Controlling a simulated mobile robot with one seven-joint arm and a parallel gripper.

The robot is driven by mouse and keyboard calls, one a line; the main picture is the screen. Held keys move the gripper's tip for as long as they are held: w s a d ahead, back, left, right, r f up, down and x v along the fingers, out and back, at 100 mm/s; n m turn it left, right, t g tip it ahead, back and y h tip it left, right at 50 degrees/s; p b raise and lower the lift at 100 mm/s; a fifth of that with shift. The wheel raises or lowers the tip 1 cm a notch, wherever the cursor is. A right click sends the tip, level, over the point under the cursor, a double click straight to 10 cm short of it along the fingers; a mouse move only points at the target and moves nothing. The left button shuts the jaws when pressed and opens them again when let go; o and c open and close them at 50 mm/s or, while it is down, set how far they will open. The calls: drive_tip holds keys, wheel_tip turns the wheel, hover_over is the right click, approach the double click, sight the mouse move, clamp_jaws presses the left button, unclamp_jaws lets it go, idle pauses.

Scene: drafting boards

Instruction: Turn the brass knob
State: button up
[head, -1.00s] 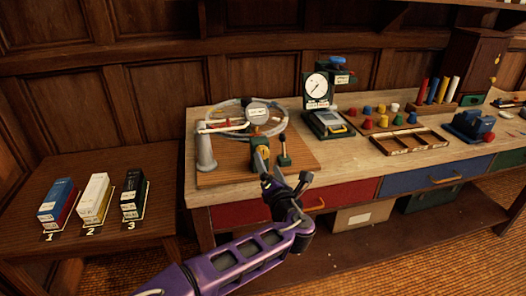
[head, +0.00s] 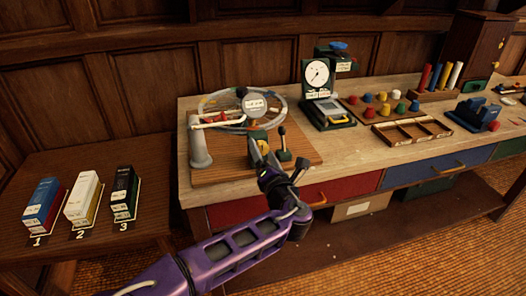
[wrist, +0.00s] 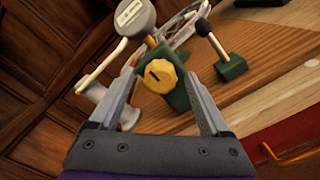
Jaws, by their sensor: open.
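The brass knob (wrist: 161,77) is a round yellow dial with a dark slot mark on its face, mounted on a dark green block (wrist: 176,99). In the wrist view it sits between the two fingers of my gripper (wrist: 158,82). The fingers are open, one on each side, and I cannot tell whether either touches the knob. In the head view my gripper (head: 263,162) is at the green block on the wooden board, and the knob (head: 264,149) is small and partly covered by the fingers.
A black-handled lever (head: 283,145) stands close to the right of the knob. A round gauge with coiled tubing (head: 255,103) and a grey post (head: 199,148) are on the same board (head: 215,171). A dial instrument (head: 317,76) stands further right. Three boxes are on the left table.

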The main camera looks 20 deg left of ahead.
clamp_jaws()
idle(0.3)
drive_tip(key=shift+m, duration=0.3)
